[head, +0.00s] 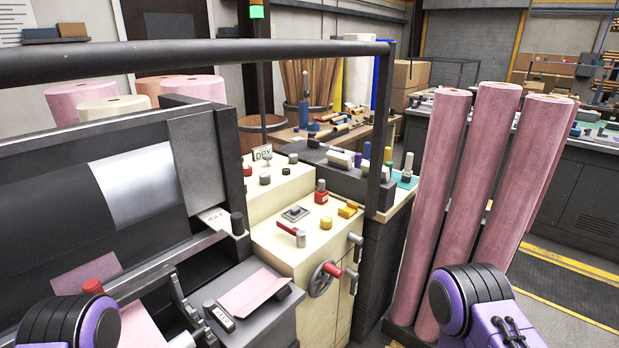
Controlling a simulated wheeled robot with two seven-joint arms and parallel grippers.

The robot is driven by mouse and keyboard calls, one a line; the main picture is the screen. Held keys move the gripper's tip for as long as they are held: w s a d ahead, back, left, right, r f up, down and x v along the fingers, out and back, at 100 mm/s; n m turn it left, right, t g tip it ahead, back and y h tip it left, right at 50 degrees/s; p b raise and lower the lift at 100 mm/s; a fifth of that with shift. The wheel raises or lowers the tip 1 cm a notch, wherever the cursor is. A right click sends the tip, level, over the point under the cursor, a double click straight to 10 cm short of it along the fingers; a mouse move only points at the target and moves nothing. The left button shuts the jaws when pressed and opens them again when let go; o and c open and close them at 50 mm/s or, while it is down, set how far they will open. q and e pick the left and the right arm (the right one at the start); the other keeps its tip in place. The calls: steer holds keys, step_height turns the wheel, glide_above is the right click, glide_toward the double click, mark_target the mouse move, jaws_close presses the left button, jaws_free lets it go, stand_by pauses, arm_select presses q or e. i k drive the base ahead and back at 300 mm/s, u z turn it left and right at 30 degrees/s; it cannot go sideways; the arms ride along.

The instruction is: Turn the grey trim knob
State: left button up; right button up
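The cream console (276,240) stands in the middle of the head view, right of the large machine. Several small dark or grey knobs sit on its raised back part, among them a grey one (265,179) near the front edge of that part. I cannot tell for certain which is the trim knob. A yellow knob (326,223), a red-capped lever (288,229) and a red knob (321,193) are on the lower top. Purple and black parts of my arms show at the bottom left and bottom right. Neither gripper is in view.
A black rail (200,55) crosses above the console, and its post (380,130) stands at the console's right. A handwheel (322,279) with a red grip juts from the console front. Tall pink rolls (465,200) stand on the right. A dark roller machine (100,220) fills the left.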

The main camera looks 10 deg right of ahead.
mark_target(265, 179)
steer(key=z, duration=1.95)
steer(key=i, duration=1.6)
steer(key=u, duration=3.55)
